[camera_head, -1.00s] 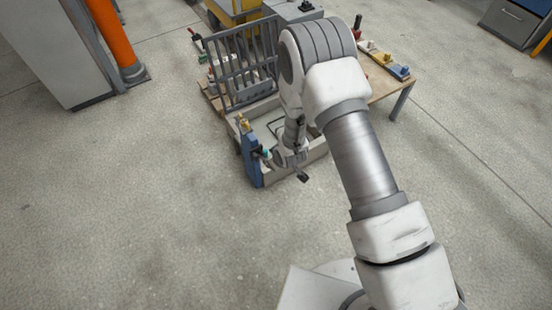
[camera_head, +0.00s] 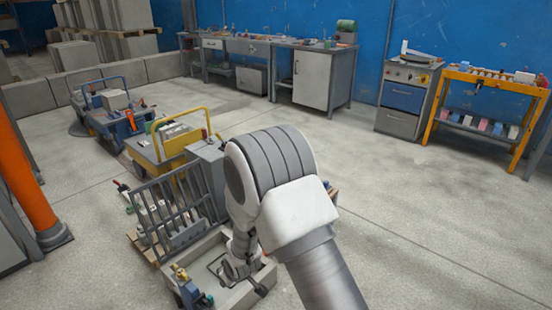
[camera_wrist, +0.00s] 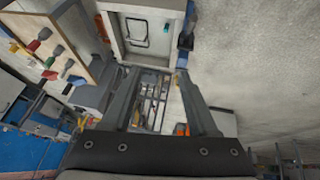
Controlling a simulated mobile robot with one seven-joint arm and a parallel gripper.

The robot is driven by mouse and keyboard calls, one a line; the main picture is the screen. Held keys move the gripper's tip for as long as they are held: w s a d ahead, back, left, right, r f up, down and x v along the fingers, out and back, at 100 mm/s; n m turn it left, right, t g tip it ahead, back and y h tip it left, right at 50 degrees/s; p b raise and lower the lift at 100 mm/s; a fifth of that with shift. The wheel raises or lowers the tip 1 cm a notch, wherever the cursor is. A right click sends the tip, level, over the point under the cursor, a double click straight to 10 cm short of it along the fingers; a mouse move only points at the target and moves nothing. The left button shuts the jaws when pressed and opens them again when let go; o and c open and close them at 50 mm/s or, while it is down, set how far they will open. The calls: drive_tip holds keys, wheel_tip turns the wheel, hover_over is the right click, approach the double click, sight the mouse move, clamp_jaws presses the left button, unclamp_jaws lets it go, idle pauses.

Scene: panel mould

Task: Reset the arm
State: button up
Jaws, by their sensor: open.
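My arm reaches out over the panel mould (camera_head: 232,300), a pale shallow tray with a bent dark rod in it, seen in the head view. My gripper shows in the wrist view (camera_wrist: 158,72), its two grey fingers spread apart with nothing held between them. The mould also shows beyond the fingers in the wrist view (camera_wrist: 124,50).
A dark barred rack (camera_head: 180,212) stands upright beside the mould. A blue clamp-like part (camera_head: 188,291) is at the mould's near left corner. An orange post (camera_head: 20,170) stands at far left. Yellow (camera_head: 170,140) and blue (camera_head: 110,110) carts stand behind. Floor on the right is open.

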drive_tip(key=s+d+r+m, duration=0.1)
drive_tip(key=d+r+m, duration=0.1)
drive_tip(key=d+r, duration=0.45)
drive_tip(key=s+d+r+m+h, duration=0.1)
drive_tip(key=d+r, duration=0.2)
drive_tip(key=r, duration=0.6)
drive_tip(key=s+d+r+m, duration=0.1)
drive_tip(key=d+r+m, duration=0.1)
drive_tip(key=d+r, duration=0.45)
drive_tip(key=s+d+r+m+h, duration=0.1)
drive_tip(key=s+d+r+m, duration=0.1)
drive_tip(key=s+d+r, duration=0.4)
drive_tip(key=s+d+r+m, duration=0.1)
drive_tip(key=s+r, duration=0.2)
drive_tip(key=s, duration=0.5)
drive_tip(key=s+d+r+m+h, duration=0.1)
drive_tip(key=s+d+r+m, duration=0.1)
drive_tip(key=s+d+r, duration=0.4)
wheel_tip(320, 180, up, 14)
drive_tip(key=a+p, duration=0.2)
drive_tip(key=p, duration=1.4)
drive_tip(key=shift+s+r, duration=0.15)
drive_tip(key=shift+s, duration=0.2)
